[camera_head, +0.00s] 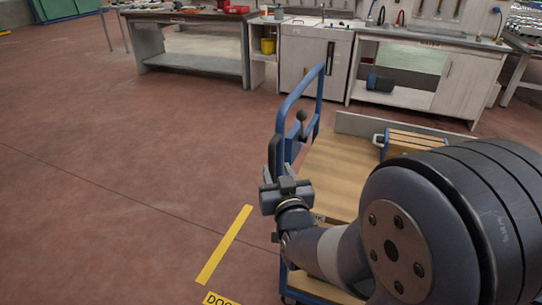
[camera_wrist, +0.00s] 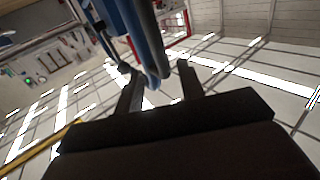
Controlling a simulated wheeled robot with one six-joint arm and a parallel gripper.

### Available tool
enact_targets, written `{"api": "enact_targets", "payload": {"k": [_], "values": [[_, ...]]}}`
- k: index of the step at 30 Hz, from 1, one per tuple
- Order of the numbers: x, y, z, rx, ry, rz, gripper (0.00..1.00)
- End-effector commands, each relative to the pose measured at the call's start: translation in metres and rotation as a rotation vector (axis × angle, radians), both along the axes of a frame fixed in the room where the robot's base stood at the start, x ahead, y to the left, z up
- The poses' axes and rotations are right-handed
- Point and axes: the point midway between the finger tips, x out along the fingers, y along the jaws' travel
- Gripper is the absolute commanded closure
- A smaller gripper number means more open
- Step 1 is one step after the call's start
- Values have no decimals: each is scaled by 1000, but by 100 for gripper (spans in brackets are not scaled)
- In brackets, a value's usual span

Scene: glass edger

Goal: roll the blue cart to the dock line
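The blue cart has a wooden deck (camera_head: 340,169) and a tall blue push handle (camera_head: 318,90) at its left end. The yellow dock line (camera_head: 224,245) lies on the floor left of the cart, with a partly cut-off yellow label (camera_head: 218,299) below it. My gripper (camera_head: 272,162) is at the near side of the handle. In the wrist view, my gripper (camera_wrist: 160,82) has its two dark fingers apart, and the blue handle bar (camera_wrist: 150,45) reaches down to between their tips. A gap shows beside the bar. My arm hides the cart's near right part.
A wooden box with blue ends (camera_head: 415,142) sits on the cart deck. A workbench (camera_head: 190,16) and white cabinets (camera_head: 311,65) stand along the back. The red floor (camera_head: 110,130) left of the cart is clear.

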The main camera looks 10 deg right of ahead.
Motion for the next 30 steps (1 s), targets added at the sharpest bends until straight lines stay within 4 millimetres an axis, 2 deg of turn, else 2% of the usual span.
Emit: {"api": "enact_targets", "payload": {"k": [6,12,17,25,30], "values": [[39,-2,0,0,2,0,63],[63,-3,0,0,2,0,63],[71,-3,0,0,1,0,63],[71,-3,0,0,1,1,64],[71,-3,0,0,1,1,78]]}}
